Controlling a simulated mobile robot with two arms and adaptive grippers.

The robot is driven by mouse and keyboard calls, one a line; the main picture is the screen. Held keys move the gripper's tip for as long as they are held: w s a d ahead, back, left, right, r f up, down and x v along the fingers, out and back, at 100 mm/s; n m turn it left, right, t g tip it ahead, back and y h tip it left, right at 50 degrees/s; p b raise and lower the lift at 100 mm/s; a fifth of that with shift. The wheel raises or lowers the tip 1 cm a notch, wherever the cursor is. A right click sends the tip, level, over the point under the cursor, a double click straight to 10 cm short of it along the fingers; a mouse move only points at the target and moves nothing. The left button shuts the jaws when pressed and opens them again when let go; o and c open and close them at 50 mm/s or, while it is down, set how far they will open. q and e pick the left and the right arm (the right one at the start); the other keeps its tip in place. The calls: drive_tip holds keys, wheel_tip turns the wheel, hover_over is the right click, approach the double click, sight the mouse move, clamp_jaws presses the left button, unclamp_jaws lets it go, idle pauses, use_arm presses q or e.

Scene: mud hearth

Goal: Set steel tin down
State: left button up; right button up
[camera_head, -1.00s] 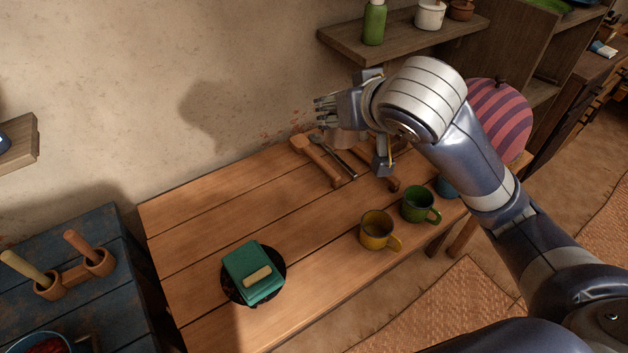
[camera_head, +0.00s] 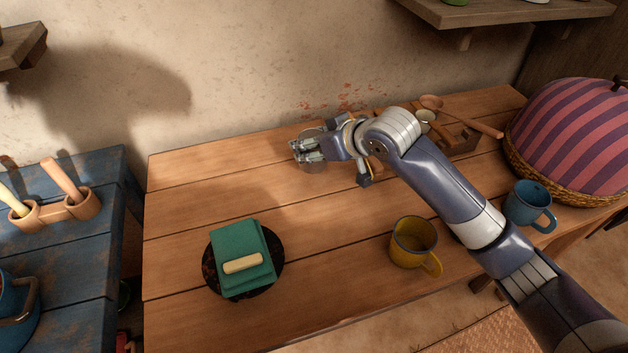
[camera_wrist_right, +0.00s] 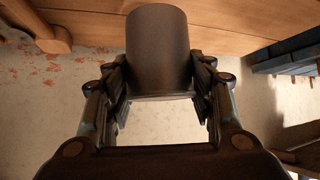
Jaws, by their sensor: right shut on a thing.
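My right gripper (camera_head: 306,148) is over the back edge of the wooden table (camera_head: 330,220), close to the wall. It is shut on the steel tin (camera_head: 314,164), which is mostly hidden by the fingers in the head view. In the right wrist view the tin (camera_wrist_right: 158,48) is a dark grey, plain cylinder between the two fingers of my right gripper (camera_wrist_right: 160,85). The tin is at or just above the table top; I cannot tell whether it touches. My left gripper is not in view.
A green cloth with a pale bar (camera_head: 242,264) lies on a dark plate at the front left. A yellow mug (camera_head: 412,243), a blue mug (camera_head: 528,205) and a striped domed basket (camera_head: 578,140) stand right. A wooden spoon (camera_head: 465,118) lies behind my arm. The left-middle table is clear.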

sight(321, 168)
wheel_tip(321, 168, down, 2)
drive_tip(key=shift+f, duration=0.1)
wheel_tip(321, 168, down, 5)
drive_tip(key=shift+d+r, duration=0.1)
drive_tip(key=shift+r, duration=0.05)
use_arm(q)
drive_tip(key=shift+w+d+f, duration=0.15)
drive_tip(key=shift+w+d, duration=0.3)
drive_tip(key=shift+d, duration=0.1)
use_arm(e)
drive_tip(key=shift+f, duration=0.2)
drive_tip(key=shift+f, duration=0.1)
drive_tip(key=o, duration=1.1)
drive_tip(key=shift+c, duration=0.2)
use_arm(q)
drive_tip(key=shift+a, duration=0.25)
